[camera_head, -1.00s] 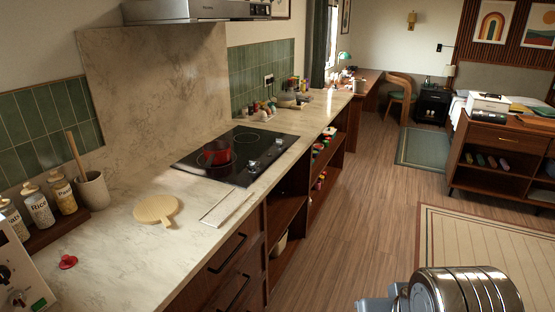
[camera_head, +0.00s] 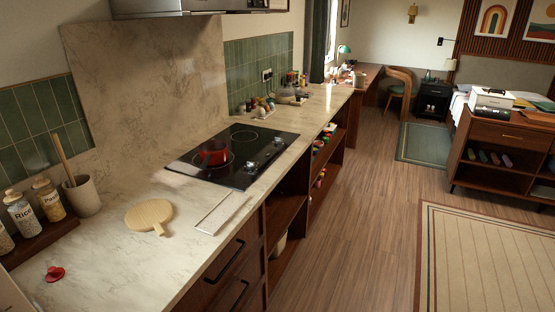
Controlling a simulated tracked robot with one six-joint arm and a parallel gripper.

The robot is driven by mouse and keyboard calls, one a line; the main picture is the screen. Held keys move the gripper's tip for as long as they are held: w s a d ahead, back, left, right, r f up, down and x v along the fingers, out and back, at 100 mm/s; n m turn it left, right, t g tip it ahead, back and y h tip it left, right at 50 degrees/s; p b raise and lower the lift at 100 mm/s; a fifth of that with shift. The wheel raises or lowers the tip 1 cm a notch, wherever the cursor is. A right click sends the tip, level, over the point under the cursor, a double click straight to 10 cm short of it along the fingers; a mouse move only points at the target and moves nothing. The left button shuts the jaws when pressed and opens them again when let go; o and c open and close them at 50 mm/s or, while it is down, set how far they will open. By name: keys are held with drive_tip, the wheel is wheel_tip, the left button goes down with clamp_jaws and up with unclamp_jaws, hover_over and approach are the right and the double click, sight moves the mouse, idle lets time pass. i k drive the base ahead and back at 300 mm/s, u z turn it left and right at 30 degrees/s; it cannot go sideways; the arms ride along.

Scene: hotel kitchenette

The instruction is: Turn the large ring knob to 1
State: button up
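The black cooktop (camera_head: 225,178) is set into the marble counter. Small light knobs stand along its right side: a near knob (camera_head: 250,165), a middle one (camera_head: 265,152) and a far one (camera_head: 278,141). They are too small for me to read their marks or tell which is the large ring knob, or where each points. A red pot (camera_head: 212,152) sits on the cooktop's left part. My gripper is not in view.
A round wooden board (camera_head: 149,214), a flat pale strip (camera_head: 214,214) and a small red item (camera_head: 55,273) lie on the near counter. A utensil crock (camera_head: 83,196) and jars (camera_head: 48,198) stand left. The wooden floor (camera_head: 345,235) beside the counter is clear.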

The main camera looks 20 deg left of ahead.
sight(251, 165)
drive_tip(key=z, duration=0.2)
drive_tip(key=i, duration=2.7)
drive_tip(key=u, duration=1.55)
